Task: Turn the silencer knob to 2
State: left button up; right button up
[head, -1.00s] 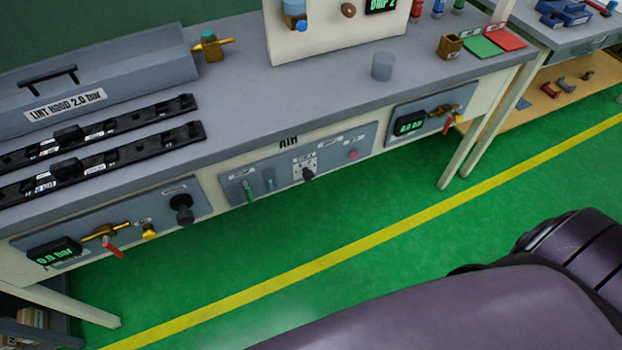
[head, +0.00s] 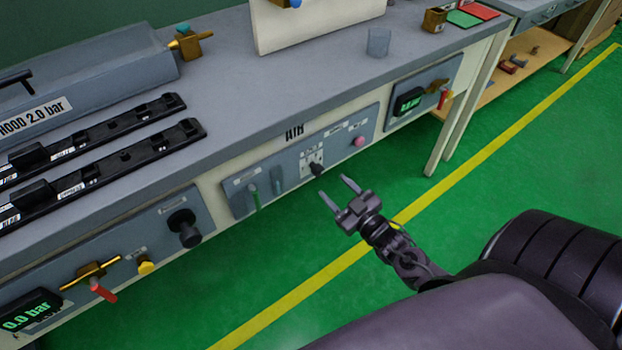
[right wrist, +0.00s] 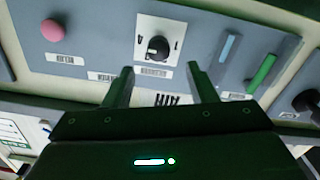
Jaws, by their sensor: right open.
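A small black knob (head: 316,169) sits on a white marked plate (head: 306,158) in the middle of the AIR panel on the bench front. The knob also shows in the right wrist view (right wrist: 158,47), between and beyond the fingertips. A larger black round knob (head: 183,222) is on the left front panel; I cannot tell from the labels which one is the silencer knob. My right gripper (head: 337,189) is open and empty, in front of the AIR panel and apart from the small knob. My left gripper is out of view.
Beside the small knob are a pink button (head: 359,141), a blue lever (head: 276,181) and a green lever (head: 254,196). A red-handled valve (head: 102,289) and yellow knob (head: 145,267) are farther left. The green floor before the bench is clear.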

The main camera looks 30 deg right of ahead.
aim_at(320, 173)
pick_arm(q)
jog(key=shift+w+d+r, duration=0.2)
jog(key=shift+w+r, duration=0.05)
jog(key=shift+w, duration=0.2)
pick_arm(e)
jog(key=w, duration=0.7)
jog(key=shift+w+a, duration=0.25)
jog(key=c, duration=1)
